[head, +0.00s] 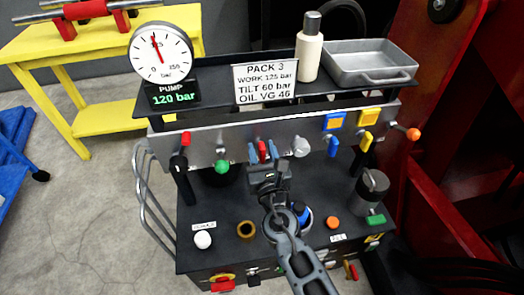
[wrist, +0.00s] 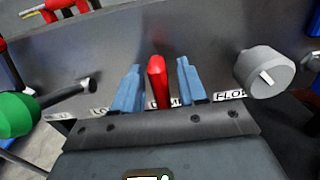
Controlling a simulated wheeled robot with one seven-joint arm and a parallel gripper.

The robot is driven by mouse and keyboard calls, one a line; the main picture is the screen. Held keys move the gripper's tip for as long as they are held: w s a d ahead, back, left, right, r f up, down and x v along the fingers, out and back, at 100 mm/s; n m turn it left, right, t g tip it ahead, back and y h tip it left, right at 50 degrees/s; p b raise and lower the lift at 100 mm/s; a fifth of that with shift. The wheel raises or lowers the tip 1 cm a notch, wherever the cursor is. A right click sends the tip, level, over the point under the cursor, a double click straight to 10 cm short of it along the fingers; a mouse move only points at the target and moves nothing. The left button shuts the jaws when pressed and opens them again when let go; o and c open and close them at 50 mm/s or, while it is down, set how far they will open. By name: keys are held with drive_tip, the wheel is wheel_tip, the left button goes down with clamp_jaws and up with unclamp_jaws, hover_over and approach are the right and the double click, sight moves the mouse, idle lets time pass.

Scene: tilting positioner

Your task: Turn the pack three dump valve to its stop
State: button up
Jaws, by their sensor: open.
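The dump valve is a small red lever (wrist: 158,82) on the grey panel, standing roughly upright in the wrist view. The label behind it is partly hidden; its visible letters fit "DUMP". My gripper (wrist: 160,90) is open, with one blue fingertip on each side of the lever and a gap showing on both sides. In the head view my gripper (head: 263,153) reaches up to the panel, and the red lever shows between the blue tips. The sign (head: 265,82) above reads PACK 3. The valve's stop cannot be made out.
A green-knobbed lever (head: 222,166) stands left of the dump lever, and a grey round knob (head: 301,147) close to its right. A pump gauge (head: 161,52) reads 120 bar. A bottle (head: 309,48) and metal tray (head: 368,62) stand on the shelf above.

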drive_tip(key=shift+c, duration=0.4)
clamp_jaws()
drive_tip(key=shift+m, duration=0.3)
drive_tip(key=m+b, duration=0.2)
drive_tip(key=m, duration=0.1)
drive_tip(key=shift+d+f+m, duration=0.1)
drive_tip(key=shift+m, duration=0.3)
drive_tip(key=m+b, duration=0.1)
drive_tip(key=m, duration=0.3)
drive_tip(key=shift+d+b, duration=0.1)
drive_tip(key=shift+b, duration=0.3)
drive_tip(key=m+b, duration=0.2)
drive_tip(key=m, duration=0.3)
drive_tip(key=shift+d+f, duration=0.1)
drive_tip(key=shift+f, duration=0.05)
drive_tip(key=shift+f+m+b, duration=0.1)
drive_tip(key=shift+m+b, duration=0.9)
drive_tip(key=shift+m, duration=1.3)
drive_tip(key=shift+o, duration=0.4)
unclamp_jaws()
